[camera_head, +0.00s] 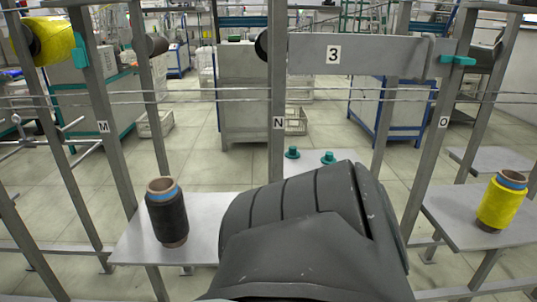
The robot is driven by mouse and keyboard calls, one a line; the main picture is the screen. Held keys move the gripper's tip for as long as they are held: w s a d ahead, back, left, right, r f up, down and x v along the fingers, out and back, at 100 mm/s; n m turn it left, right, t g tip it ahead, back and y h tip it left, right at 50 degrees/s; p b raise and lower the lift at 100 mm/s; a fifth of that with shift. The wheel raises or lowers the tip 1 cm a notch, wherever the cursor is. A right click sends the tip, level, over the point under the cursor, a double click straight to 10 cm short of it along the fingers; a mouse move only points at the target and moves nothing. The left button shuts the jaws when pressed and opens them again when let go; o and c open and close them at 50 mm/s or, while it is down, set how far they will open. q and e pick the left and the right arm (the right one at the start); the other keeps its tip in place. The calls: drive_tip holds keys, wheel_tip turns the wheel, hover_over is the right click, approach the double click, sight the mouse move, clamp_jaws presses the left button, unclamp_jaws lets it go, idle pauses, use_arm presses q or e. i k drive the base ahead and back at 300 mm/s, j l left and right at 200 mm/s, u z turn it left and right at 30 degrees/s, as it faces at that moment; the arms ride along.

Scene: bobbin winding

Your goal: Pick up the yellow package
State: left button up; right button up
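A yellow package (495,206), a bobbin wound with yellow yarn on a brown tube with a blue band, stands upright on the right shelf near post O. Another yellow bobbin (52,40) is mounted high on the rack at the upper left. A large dark grey part of my own arm fills the bottom middle and hides part of the rack and the middle shelf behind it. It is apart from the yellow package in the picture. Neither of my grippers' fingers shows.
A black bobbin (167,215) stands on the left shelf (210,210). Small teal pegs (328,158) sit on the middle shelf. Grey posts M, N and O (443,123) and horizontal wires cross the view. The right shelf (455,215) is bare left of the yellow package.

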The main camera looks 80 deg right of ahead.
sight(506, 192)
drive_tip(key=z, duration=4.05)
drive_tip(key=k+l, duration=0.2)
drive_tip(key=z, duration=0.05)
